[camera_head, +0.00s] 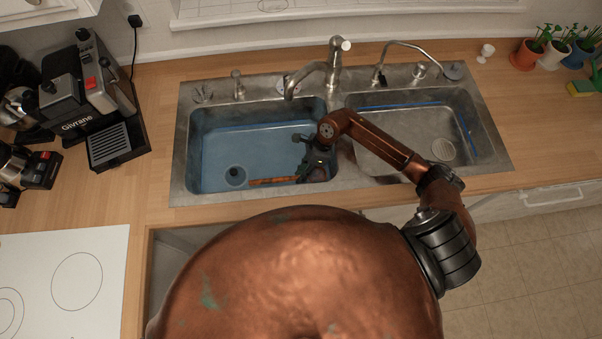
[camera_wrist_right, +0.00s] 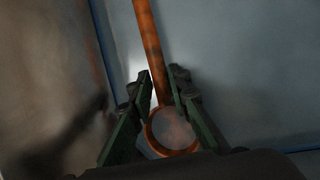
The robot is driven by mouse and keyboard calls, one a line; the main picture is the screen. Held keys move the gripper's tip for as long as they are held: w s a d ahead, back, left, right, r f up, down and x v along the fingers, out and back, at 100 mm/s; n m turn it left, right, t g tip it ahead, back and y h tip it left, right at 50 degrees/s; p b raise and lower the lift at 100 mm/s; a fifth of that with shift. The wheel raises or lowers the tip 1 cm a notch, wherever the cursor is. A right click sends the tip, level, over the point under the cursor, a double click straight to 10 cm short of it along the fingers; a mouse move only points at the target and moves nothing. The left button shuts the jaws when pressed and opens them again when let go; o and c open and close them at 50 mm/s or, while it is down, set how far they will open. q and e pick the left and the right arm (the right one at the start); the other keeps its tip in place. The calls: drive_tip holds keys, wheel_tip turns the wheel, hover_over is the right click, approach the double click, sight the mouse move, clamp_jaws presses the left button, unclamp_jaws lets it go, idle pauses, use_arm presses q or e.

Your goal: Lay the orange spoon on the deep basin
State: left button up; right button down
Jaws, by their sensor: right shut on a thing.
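The orange spoon (camera_head: 274,181) shows in the head view low in the left, deep basin (camera_head: 213,150), near its front wall. My right gripper (camera_head: 306,172) is inside that basin at its right side, at the spoon's right end. In the right wrist view my right gripper (camera_wrist_right: 160,108) is shut on the orange spoon (camera_wrist_right: 151,50), with a finger on each side near its round bowl. The handle runs away from the gripper, close to a basin wall. I cannot tell whether the spoon touches the basin floor. My left gripper is not in view.
A shallower right basin (camera_head: 400,125) lies under my right forearm. The main faucet (camera_head: 333,62) stands behind the divider, and a thin faucet (camera_head: 405,47) stands to its right. A coffee machine (camera_head: 90,100) is at the left. Potted plants (camera_head: 553,52) stand at the far right.

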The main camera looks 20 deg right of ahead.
drive_tip(key=c, duration=1.7)
unclamp_jaws()
drive_tip(key=shift+c, duration=0.2)
drive_tip(key=v, duration=1.2)
